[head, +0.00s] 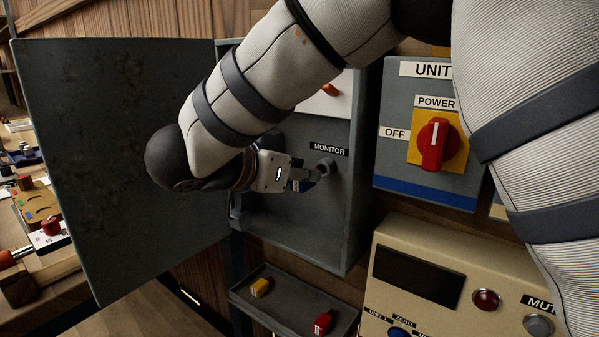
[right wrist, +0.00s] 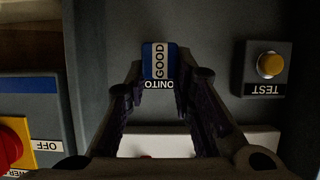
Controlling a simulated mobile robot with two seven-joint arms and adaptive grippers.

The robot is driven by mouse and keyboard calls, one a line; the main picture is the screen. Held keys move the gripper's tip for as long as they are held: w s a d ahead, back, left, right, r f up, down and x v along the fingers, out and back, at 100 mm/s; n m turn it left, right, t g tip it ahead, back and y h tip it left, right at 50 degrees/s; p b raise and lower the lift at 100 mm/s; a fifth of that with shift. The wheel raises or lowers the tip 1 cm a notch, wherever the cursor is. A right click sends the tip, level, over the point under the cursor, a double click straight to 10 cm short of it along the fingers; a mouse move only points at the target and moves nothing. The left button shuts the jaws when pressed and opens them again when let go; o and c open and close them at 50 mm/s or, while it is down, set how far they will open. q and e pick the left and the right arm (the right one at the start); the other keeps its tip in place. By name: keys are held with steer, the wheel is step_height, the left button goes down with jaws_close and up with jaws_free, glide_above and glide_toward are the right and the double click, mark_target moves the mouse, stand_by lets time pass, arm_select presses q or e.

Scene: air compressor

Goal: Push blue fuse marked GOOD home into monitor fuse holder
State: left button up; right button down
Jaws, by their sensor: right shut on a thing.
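The blue fuse marked GOOD (right wrist: 158,62) is between the fingertips of my right gripper (right wrist: 159,75) in the right wrist view. The gripper is shut on it. In the head view my right gripper (head: 302,180) is inside the open grey cabinet, just below the MONITOR label (head: 328,150). A grey rounded fitting (head: 325,168), likely part of the monitor fuse holder, shows beside the fingertips. The fingers and fuse hide most of the holder, so I cannot tell how deep the fuse sits. My left gripper is not in view.
The cabinet door (head: 120,160) stands open at left. A grey tray (head: 285,312) below holds a yellow fuse (head: 260,287) and a red fuse (head: 323,323). A red power switch (head: 434,143) is at right. A yellow TEST button (right wrist: 270,65) shows in the wrist view.

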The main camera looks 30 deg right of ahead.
steer(key=shift+w+d, duration=0.3)
steer(key=shift+d, duration=0.4)
steer(key=shift+w+d, duration=0.25)
steer(key=shift+d, duration=0.45)
steer(key=c, duration=1.3)
jaws_free()
steer(key=v, duration=1.2)
